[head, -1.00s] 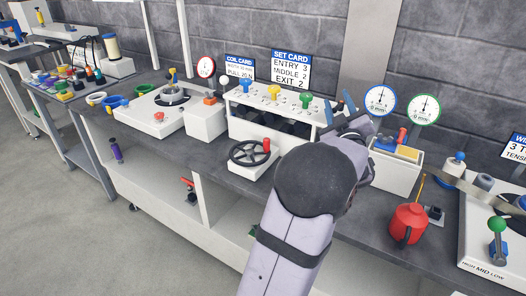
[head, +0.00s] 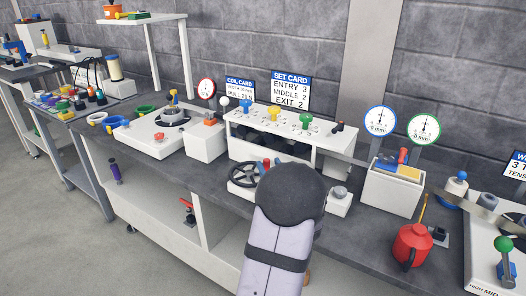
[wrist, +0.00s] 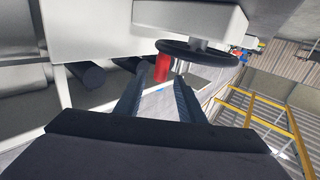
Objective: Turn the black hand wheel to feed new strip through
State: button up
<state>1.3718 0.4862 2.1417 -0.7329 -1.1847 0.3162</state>
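The black hand wheel (head: 243,176) sits on the front of the white roller stand, partly covered by my arm in the head view. Its red handle (head: 267,164) stands up from the rim. In the wrist view the wheel (wrist: 205,50) lies just ahead of my gripper (wrist: 158,80). The gripper's two dark blue fingers are apart. The red handle (wrist: 162,67) shows between the fingertips, with clear gaps on both sides. I cannot tell whether it is between the fingers or just beyond them. In the head view my gripper is mostly hidden behind my wrist.
The roller stand (head: 325,149) carries yellow, green and blue knobs, with the set card (head: 290,90) behind. A small white block with a grey knob (head: 339,194) is right of my wrist. A red can (head: 411,245) stands farther right. The bench front left of the wheel is clear.

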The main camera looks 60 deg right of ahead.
aim_at(250, 169)
jog(key=shift+p+x, duration=0.55)
jog(key=shift+x, duration=3.15)
jog(key=shift+f, duration=0.15)
grip_shut()
